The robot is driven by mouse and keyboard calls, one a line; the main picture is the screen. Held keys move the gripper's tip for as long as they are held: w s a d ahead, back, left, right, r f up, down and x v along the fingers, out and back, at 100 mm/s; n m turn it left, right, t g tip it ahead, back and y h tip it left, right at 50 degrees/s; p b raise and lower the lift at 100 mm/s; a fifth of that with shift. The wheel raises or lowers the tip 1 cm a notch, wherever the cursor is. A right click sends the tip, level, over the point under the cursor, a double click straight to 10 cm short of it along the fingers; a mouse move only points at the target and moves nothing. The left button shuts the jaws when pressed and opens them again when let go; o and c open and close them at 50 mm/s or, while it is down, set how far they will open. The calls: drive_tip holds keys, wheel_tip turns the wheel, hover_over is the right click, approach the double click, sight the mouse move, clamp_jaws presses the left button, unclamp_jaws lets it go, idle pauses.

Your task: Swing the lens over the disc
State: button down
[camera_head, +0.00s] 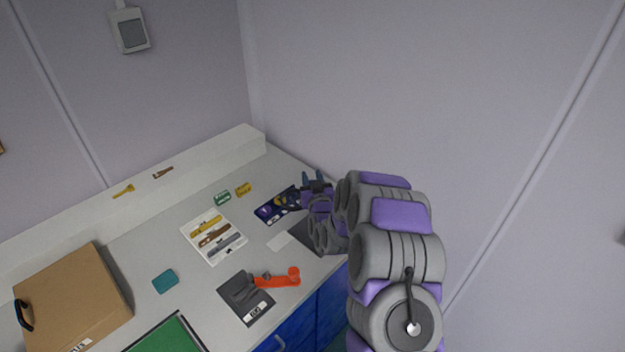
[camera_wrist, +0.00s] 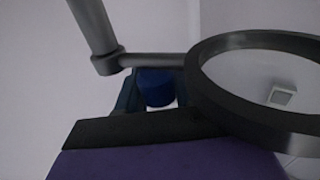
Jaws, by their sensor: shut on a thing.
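The lens (camera_wrist: 262,82) is a clear pane in a thick dark ring (camera_wrist: 207,97) at the right of the wrist view. A grey rod (camera_wrist: 152,60) joins the ring to a grey post (camera_wrist: 95,25) at the left. A blue knob (camera_wrist: 156,87) hangs below the rod. My gripper (camera_wrist: 156,100) has its dark fingers on either side of this knob and is shut on it. In the head view my gripper (camera_head: 315,183) is at the far right of the counter, beside a dark blue mat (camera_head: 268,220). The lens and the disc cannot be clearly made out there.
The counter (camera_head: 150,250) holds a white tray (camera_head: 214,258) with several tools, a dark pad (camera_head: 235,285) with an orange lever (camera_head: 285,277), a teal block (camera_head: 165,281) and a cardboard box (camera_head: 75,295). A wall rises behind my arm.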

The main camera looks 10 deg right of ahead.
drive_tip(key=n+y, duration=0.1)
drive_tip(key=y, duration=0.1)
drive_tip(key=s+n+g+y+p, duration=0.1)
drive_tip(key=n+y, duration=0.1)
drive_tip(key=n+y+p, duration=0.1)
drive_tip(key=y, duration=0.1)
drive_tip(key=shift+s+d+y, duration=0.2)
drive_tip(key=shift+d+y, duration=0.1)
drive_tip(key=shift+y, duration=0.1)
drive_tip(key=n+g+y+p, duration=0.1)
drive_tip(key=y, duration=0.1)
drive_tip(key=n+g+y+p, duration=0.2)
drive_tip(key=s+n+g+y+p, duration=0.1)
drive_tip(key=n+y+p, duration=0.1)
drive_tip(key=shift+s+d, duration=0.1)
drive_tip(key=shift+d, duration=0.2)
drive_tip(key=shift+n+g+y, duration=0.3)
drive_tip(key=shift+g, duration=0.2)
drive_tip(key=shift+r, duration=0.1)
drive_tip(key=c, duration=0.8)
unclamp_jaws()
drive_tip(key=p+v, duration=0.1)
drive_tip(key=v, duration=1.6)
drive_tip(key=shift+s+d, duration=0.15)
drive_tip(key=shift+d, duration=0.1)
